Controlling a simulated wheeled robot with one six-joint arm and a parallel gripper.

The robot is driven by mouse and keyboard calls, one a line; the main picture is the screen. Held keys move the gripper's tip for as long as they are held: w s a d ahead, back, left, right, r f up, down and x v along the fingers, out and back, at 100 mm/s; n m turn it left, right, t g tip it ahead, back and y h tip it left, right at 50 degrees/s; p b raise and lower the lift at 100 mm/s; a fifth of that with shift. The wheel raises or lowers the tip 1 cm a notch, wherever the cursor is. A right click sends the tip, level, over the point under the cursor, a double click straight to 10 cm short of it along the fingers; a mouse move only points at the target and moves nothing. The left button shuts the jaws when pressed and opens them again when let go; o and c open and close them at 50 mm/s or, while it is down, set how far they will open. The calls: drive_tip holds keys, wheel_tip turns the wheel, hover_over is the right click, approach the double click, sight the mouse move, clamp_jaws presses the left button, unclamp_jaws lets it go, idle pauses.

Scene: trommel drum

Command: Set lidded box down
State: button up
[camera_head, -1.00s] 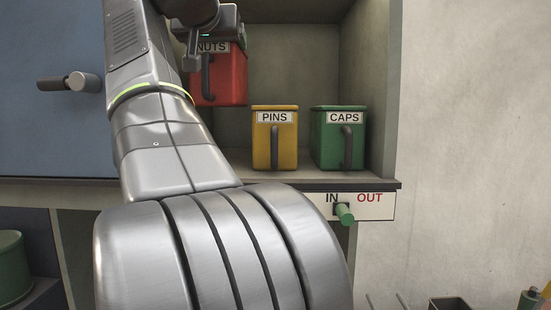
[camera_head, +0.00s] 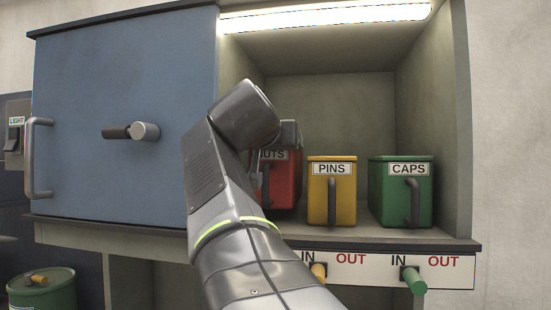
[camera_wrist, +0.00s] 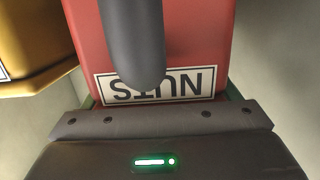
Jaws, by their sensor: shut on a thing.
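The red lidded box (camera_head: 286,185) marked NUTS is at the left of the open bay in the head view, beside the yellow box. Its base is close to shelf level; I cannot tell whether it touches the shelf (camera_head: 400,238). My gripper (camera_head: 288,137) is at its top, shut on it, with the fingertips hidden. In the wrist view the red box (camera_wrist: 205,40) shows its label upside down and its dark handle (camera_wrist: 135,45), with my gripper (camera_wrist: 160,122) against the label end. My arm covers the box's left side in the head view.
A yellow PINS box (camera_head: 331,200) and a green CAPS box (camera_head: 401,195) stand on the shelf to the right. A blue panel (camera_head: 110,100) with a handle closes the left side. Below the shelf are IN/OUT plates with a yellow knob (camera_head: 319,271) and a green knob (camera_head: 414,282).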

drive_tip(key=shift+f, duration=1.3)
drive_tip(key=o, duration=1.8)
drive_tip(key=shift+r, duration=0.2)
drive_tip(key=b+v, duration=0.3)
drive_tip(key=v, duration=0.9)
drive_tip(key=shift+f, duration=0.1)
